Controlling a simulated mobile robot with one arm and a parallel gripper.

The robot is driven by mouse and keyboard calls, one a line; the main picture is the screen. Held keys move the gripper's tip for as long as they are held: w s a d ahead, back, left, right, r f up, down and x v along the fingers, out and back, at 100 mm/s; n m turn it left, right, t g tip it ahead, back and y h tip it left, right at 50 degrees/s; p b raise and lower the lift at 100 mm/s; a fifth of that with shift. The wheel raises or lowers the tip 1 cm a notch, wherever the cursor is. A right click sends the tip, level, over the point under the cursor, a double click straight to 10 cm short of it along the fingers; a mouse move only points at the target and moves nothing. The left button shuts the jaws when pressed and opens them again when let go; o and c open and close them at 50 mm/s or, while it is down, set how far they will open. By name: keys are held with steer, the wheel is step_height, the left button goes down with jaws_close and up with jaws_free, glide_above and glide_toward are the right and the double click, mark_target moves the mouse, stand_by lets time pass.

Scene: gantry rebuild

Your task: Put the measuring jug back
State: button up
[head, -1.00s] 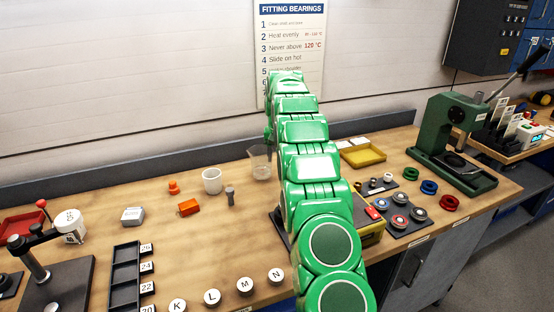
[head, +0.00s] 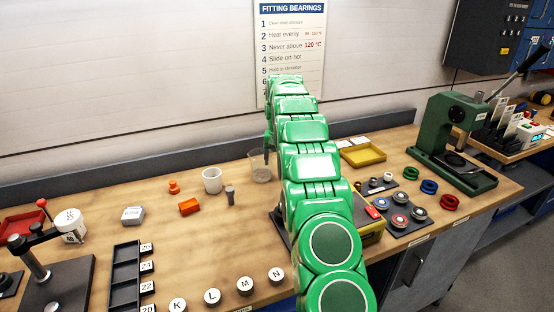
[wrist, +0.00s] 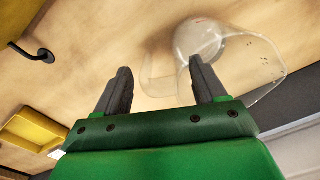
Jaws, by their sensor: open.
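The measuring jug (head: 260,168) is clear and see-through. In the head view it stands on the bench near the back, left of my arm and right of a white cup. In the wrist view the jug (wrist: 262,72) is at upper right, with its wide rim toward the camera. My gripper (wrist: 160,72) is open, its two dark fingers apart. The right finger overlaps the jug's near side; I cannot tell whether it touches. In the head view my gripper (head: 267,152) is at the jug's upper right, mostly hidden by my arm.
The white cup (head: 212,181) and a grey peg (head: 230,195) stand close left of the jug. Orange parts (head: 189,207) lie farther left. A yellow tray (head: 363,155) is right of my arm. The back ledge (head: 200,150) runs behind.

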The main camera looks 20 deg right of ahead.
steer(key=shift+r, duration=0.1)
steer(key=shift+d+r, duration=0.1)
steer(key=shift+r, duration=3.45)
steer(key=shift+s+r, duration=0.15)
steer(key=shift+r, duration=0.2)
steer(key=s+a+r+n, duration=0.1)
steer(key=s+a+r, duration=0.35)
steer(key=s, duration=0.35)
steer(key=s+a+r+n+g, duration=0.1)
steer(key=s+a+r, duration=0.2)
steer(key=s+a, duration=0.35)
steer(key=s+a+r, duration=0.3)
steer(key=s, duration=0.7)
steer(key=s+a+f+n, duration=0.1)
steer(key=s+a+f, duration=0.2)
steer(key=s, duration=1.5)
steer(key=s+a+f+n+g, duration=0.1)
steer(key=s+a+f, duration=0.2)
steer(key=s, duration=1.5)
steer(key=shift+f+n, duration=0.3)
steer(key=shift+f, duration=0.6)
